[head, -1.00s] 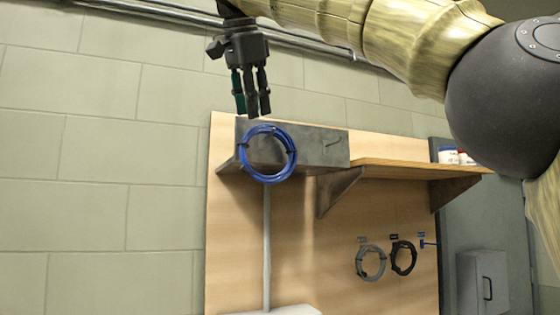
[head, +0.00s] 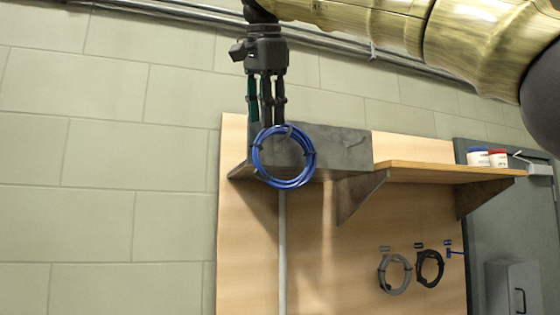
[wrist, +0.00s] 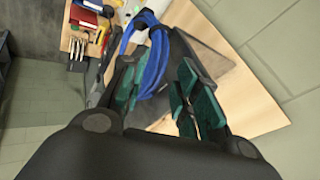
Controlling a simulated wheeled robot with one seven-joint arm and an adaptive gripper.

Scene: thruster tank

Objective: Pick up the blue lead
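The blue lead (head: 257,166) is a round coil with dark ties. It hangs in front of a grey metal plate (head: 340,147) at the left end of the wooden shelf. My gripper (head: 266,118) points down just above the coil, with its fingertips at about the coil's top edge. In the wrist view my gripper (wrist: 160,95) has its green-padded fingers apart, and the blue lead (wrist: 153,65) shows between and beyond them. Whether the fingers touch the lead cannot be told. What holds the coil up is hidden.
A wooden backboard (head: 330,250) carries the shelf (head: 430,169), with a blue-lidded tub (head: 478,158) and a red-lidded tub (head: 498,159). A grey coil (head: 395,274) and a black coil (head: 430,268) hang lower right. The block wall to the left is bare.

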